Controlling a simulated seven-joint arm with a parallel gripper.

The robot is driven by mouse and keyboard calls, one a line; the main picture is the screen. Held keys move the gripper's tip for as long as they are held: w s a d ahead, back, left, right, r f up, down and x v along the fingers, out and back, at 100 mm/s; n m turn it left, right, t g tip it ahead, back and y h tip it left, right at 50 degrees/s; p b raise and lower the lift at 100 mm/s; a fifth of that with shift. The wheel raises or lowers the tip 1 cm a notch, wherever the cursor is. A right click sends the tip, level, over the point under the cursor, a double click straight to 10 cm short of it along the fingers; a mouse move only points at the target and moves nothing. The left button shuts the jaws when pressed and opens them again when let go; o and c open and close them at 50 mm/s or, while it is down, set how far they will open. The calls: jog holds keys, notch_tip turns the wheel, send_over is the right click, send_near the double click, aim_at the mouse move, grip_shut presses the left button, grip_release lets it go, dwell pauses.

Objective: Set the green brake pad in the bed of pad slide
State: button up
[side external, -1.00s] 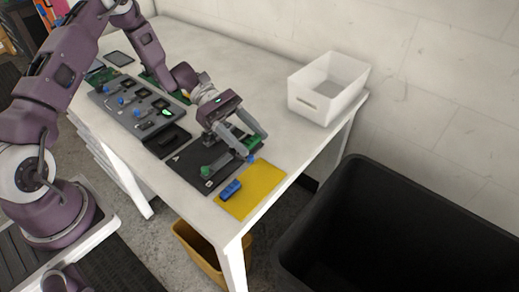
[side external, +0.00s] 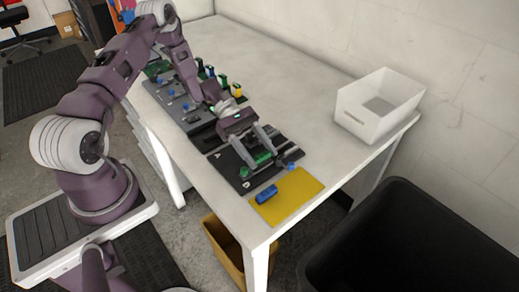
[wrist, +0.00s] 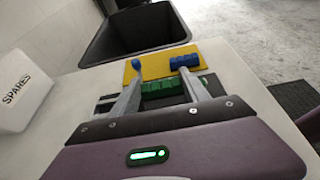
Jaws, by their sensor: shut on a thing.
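My gripper (side external: 265,160) is low over the black board (side external: 224,161) near the table's front end. It is shut on the green brake pad (side external: 263,157), which spans between the fingers. In the wrist view the green pad (wrist: 163,88) shows as a ridged bar between the two fingers. A blue knob (side external: 292,167) stands beside the right finger; in the wrist view the knob (wrist: 137,65) is by the left fingertip. I take the dark fixture with this knob to be the pad slide; its bed is mostly hidden by the fingers and pad. I cannot tell whether the pad touches the bed.
A blue block (side external: 266,194) lies on the yellow mat (side external: 297,196) at the table's front end. A white bin (side external: 365,118) stands at the right edge. Grey fixtures with blue knobs (side external: 185,106) are behind my gripper. A large black tub (side external: 400,240) stands beyond the table.

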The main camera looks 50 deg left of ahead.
jog(key=shift+f, duration=0.8)
dwell(0.7)
jog(key=o, duration=1.4)
jog(key=v, duration=0.7)
jog(key=shift+r, duration=0.35)
jog(key=s+d+r+m+g+y, duration=0.1)
jog(key=s+d+r+m+y, duration=0.2)
jog(key=r, duration=0.5)
jog(key=s+d+r+m+g+y, duration=0.1)
jog(key=d+r+m+y, duration=0.3)
jog(key=r, duration=0.4)
jog(key=s+r+m+t+y, duration=0.2)
jog(key=s+r+m, duration=0.1)
jog(key=s, duration=0.2)
jog(key=s+d+r+m+t+y, duration=0.1)
jog(key=s+r+m+t+y, duration=0.1)
jog(key=s, duration=0.4)
jog(key=s+d+r+m+t+y, duration=0.1)
jog(key=s+r+m+t+y, duration=0.1)
jog(key=s+r+m, duration=0.3)
jog(key=shift+s+m+t, duration=0.5)
jog(key=shift+s+t, duration=0.2)
jog(key=shift+t, duration=0.1)
